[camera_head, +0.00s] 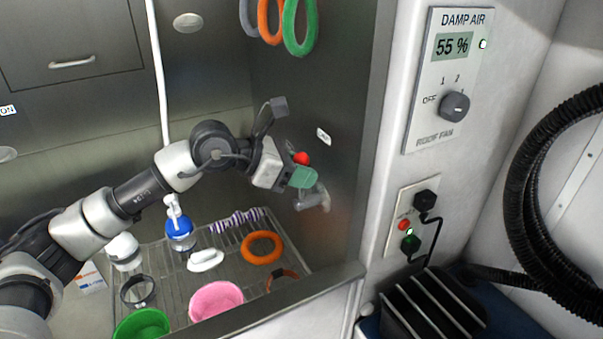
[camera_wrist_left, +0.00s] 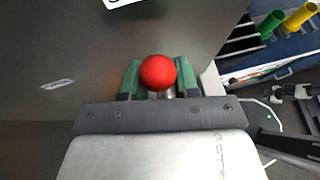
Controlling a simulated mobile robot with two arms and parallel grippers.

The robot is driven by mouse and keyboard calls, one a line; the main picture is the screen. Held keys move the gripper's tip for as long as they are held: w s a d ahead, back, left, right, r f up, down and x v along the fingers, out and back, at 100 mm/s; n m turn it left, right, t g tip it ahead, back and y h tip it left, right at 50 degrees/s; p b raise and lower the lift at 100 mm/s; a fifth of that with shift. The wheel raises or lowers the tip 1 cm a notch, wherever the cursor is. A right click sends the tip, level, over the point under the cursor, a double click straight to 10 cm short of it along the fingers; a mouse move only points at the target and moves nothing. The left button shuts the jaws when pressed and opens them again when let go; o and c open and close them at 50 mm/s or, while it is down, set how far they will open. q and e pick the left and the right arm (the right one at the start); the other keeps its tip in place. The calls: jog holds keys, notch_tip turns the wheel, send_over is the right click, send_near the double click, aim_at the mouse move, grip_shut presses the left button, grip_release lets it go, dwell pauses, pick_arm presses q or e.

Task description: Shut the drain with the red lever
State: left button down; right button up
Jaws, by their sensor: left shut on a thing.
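The red lever knob (camera_head: 302,158) is a round ball at the right wall of the steel tub. A grey metal fitting (camera_head: 312,198) sits just below it against the same wall. My left gripper (camera_head: 301,175) reaches in from the left, its green fingers shut at the lever. In the left wrist view the red knob (camera_wrist_left: 157,72) stands between the two green fingertips (camera_wrist_left: 160,82), which close on the lever around a short metal stem. The fingers hide much of the lever and its pivot. My right gripper is in neither view.
The tub's front rim (camera_head: 290,310) runs below. Coloured loops (camera_head: 299,25) hang above.

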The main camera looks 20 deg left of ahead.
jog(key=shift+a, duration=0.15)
pick_arm(q)
jog(key=c, duration=1.1)
grip_release()
jog(key=shift+d, duration=0.1)
jog(key=shift+c, duration=0.2)
jog(key=shift+s, duration=0.1)
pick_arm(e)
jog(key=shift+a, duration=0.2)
pick_arm(q)
jog(key=shift+a+r, duration=0.1)
jog(key=shift+a, duration=0.15)
jog(key=b+v, duration=0.2)
jog(key=v, duration=0.8)
jog(key=shift+s+b, duration=0.2)
jog(key=shift+b, duration=0.15)
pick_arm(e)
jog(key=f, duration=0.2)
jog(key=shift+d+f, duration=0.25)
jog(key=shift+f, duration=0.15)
pick_arm(q)
jog(key=shift+r, duration=0.15)
